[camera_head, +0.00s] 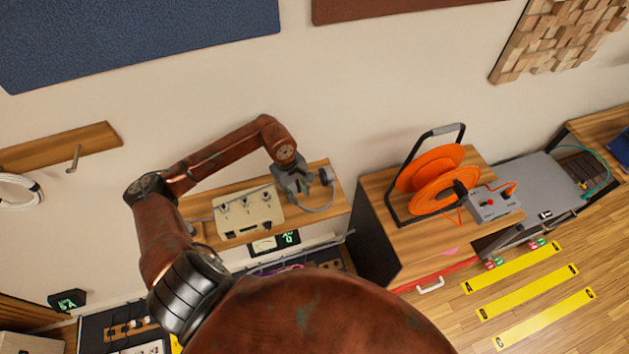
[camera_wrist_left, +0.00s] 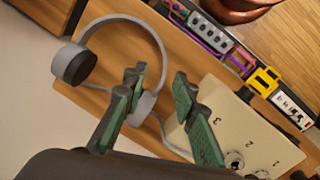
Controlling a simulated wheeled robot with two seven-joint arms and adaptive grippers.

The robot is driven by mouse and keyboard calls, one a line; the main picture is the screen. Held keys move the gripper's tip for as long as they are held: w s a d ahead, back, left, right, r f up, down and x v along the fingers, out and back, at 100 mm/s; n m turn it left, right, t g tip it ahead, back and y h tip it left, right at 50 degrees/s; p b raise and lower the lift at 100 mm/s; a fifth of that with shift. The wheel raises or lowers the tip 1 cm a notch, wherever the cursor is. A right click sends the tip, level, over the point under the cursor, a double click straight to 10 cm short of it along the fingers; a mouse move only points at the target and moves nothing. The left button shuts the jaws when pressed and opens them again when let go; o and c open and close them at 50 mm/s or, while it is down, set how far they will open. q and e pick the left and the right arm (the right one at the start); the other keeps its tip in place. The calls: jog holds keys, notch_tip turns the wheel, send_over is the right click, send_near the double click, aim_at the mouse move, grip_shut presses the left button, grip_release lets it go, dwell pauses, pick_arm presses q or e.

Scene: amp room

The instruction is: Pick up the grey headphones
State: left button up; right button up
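The grey headphones (camera_head: 327,178) lie on a wooden wall shelf (camera_head: 340,202), right of a cream control box (camera_head: 250,212). In the left wrist view the headphones (camera_wrist_left: 150,32) show their arched band, with one dark-faced ear cup at the left. The other cup lies by my left gripper's left finger, which partly covers it. My left gripper (camera_head: 293,183) is over the shelf at the headphones' left end. In the wrist view its green fingers (camera_wrist_left: 158,82) are spread apart with a gap between them. I cannot tell whether they touch the cup. My right gripper is not in view.
An orange cable reel (camera_head: 437,180) and a small grey box (camera_head: 494,203) stand on a wooden-topped cabinet to the right. Yellow strips (camera_head: 528,292) lie on the floor at the lower right. The wall is close behind the shelf. A power strip shows in the wrist view (camera_wrist_left: 215,35).

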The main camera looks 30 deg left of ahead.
pick_arm(q)
jog(key=a+f+y+p, duration=0.1)
jog(key=a+f, duration=0.1)
jog(key=shift+a+f, duration=0.35)
jog(key=shift+a, duration=0.05)
jog(key=f, duration=0.1)
jog(key=f+p, duration=0.2)
jog(key=f, duration=0.1)
jog(key=shift+w+d, duration=0.3)
jog(key=shift+d, duration=0.1)
jog(key=shift+f, duration=0.5)
jog(key=shift+c, duration=0.7)
grip_shut()
